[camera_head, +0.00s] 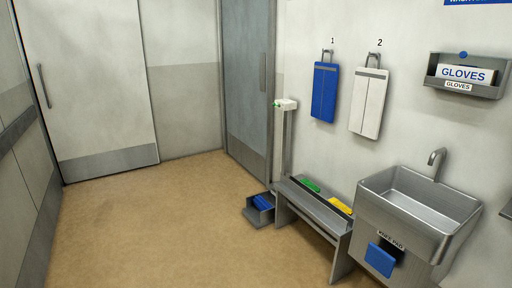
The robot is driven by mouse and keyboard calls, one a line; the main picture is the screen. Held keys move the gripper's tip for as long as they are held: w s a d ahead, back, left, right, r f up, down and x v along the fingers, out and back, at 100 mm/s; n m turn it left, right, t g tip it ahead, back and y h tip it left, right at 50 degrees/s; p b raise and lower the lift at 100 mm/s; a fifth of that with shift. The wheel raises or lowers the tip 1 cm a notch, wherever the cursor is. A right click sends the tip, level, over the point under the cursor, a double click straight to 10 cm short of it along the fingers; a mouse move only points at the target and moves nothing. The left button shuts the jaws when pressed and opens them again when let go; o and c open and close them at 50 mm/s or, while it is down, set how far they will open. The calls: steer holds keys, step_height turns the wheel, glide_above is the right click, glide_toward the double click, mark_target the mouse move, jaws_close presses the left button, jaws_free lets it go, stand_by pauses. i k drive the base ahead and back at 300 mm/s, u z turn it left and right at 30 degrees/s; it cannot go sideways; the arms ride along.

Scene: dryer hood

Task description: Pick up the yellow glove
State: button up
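A small flat yellow item (340,205) lies on the grey metal bench (318,212) against the right wall, toward the bench's near end. It is too small to tell for sure that it is a glove. A similar green item (311,185) lies farther along the same bench, apart from the yellow one. My gripper is not in view.
A metal sink (405,222) with a blue knee pad (380,260) on its front stands right of the bench. A grey tray (252,217) holding something blue sits on the floor at the bench's far end. The brown floor (165,225) is clear at left and centre.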

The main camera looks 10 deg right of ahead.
mark_target(334, 200)
steer(key=u, duration=0.45)
steer(key=i, duration=0.75)
steer(key=u, duration=0.4)
steer(key=i, duration=1.5)
steer(key=z, duration=0.45)
steer(key=i, duration=0.75)
steer(key=z, duration=0.6)
steer(key=i, duration=0.45)
steer(key=z, duration=0.25)
